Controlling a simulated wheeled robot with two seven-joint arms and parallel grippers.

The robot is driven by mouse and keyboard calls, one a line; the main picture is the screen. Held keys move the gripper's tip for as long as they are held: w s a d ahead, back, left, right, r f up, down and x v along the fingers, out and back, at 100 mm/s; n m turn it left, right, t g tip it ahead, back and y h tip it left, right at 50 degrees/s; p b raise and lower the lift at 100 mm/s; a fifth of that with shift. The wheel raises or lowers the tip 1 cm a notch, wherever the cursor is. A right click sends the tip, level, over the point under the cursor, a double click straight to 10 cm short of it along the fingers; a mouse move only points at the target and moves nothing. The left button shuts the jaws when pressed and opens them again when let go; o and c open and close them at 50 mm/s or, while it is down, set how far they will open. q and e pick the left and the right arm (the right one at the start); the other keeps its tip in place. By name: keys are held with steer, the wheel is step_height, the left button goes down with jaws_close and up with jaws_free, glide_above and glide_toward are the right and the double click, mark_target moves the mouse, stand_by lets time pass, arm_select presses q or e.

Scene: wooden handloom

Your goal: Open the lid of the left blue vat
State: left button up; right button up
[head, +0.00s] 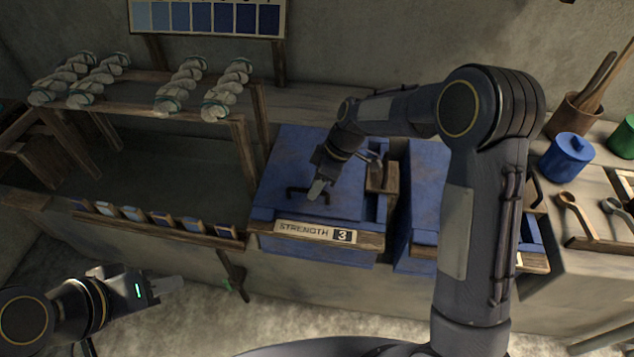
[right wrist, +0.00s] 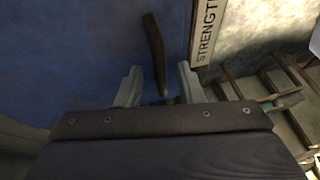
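The left blue vat (head: 262,215) stands in the middle of the head view, with its blue lid (head: 300,150) lying flat and closed on top. A dark handle (head: 293,192) sits on the lid near its front. My right gripper (head: 318,190) is over the lid at the handle. In the right wrist view the handle bar (right wrist: 155,50) shows between the two fingers of my right gripper (right wrist: 160,85), which are apart, with gaps beside the bar. My left gripper (head: 180,284) is away from the vat, low at the left; its finger gap cannot be made out.
A second blue vat (head: 425,185) stands to the right, partly behind my right arm. A "STRENGTH 3" sign (head: 315,232) is on the left vat's front. A rack with several yarn skeins (head: 232,88) is at the left. A blue pot (head: 566,158) and ladles stand at the right.

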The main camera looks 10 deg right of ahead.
jaws_close()
